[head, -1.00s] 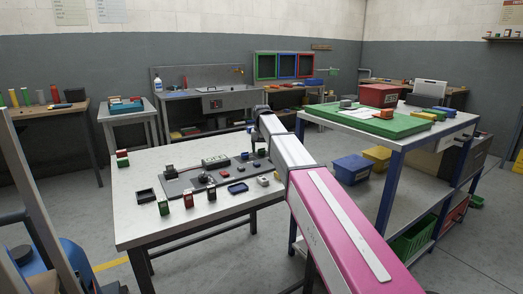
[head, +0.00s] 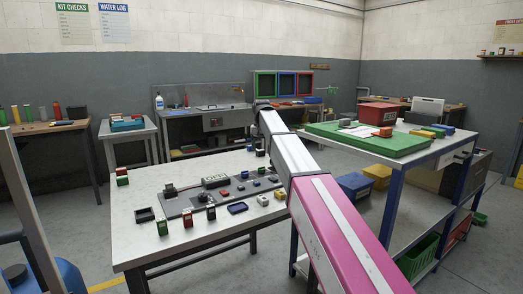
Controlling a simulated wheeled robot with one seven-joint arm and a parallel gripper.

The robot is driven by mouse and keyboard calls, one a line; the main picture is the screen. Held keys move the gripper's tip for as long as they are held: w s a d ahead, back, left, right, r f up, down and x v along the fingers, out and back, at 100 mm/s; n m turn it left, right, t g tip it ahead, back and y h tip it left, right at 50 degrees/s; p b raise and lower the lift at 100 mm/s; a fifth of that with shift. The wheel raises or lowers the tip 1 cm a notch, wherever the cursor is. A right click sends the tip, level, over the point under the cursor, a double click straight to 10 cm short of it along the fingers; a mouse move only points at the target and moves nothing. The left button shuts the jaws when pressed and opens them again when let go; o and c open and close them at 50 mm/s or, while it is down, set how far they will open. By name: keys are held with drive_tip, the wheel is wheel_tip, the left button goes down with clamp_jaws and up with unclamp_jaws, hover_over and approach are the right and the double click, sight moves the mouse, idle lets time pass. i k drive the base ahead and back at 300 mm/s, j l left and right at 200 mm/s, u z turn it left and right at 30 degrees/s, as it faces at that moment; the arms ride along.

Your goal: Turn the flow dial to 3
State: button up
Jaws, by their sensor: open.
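A grey panel board (head: 180,207) lies on the white table and carries several small fittings. Among them are a pale box with a dark face (head: 215,181), a dark block with a raised top (head: 170,191) and a small red part (head: 225,193). Small dark knob-like parts stand toward the right end of the board. I cannot tell which one is the flow dial, and no number or pointer is readable. My pink and white arm reaches from the lower right to beyond the board's right end. My gripper's fingers cannot be made out; the arm hides that area.
Small red, green and dark boxes and a blue tray (head: 237,208) line the table's front; a black tray (head: 145,214) sits left. A blue-framed bench (head: 394,195) with a green board (head: 370,141) and red box (head: 378,114) stands right. The table's front left is bare.

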sight(202, 197)
drive_tip(key=k+l, duration=0.2)
drive_tip(key=k, duration=0.3)
drive_tip(key=k+l, duration=0.2)
drive_tip(key=k, duration=0.25)
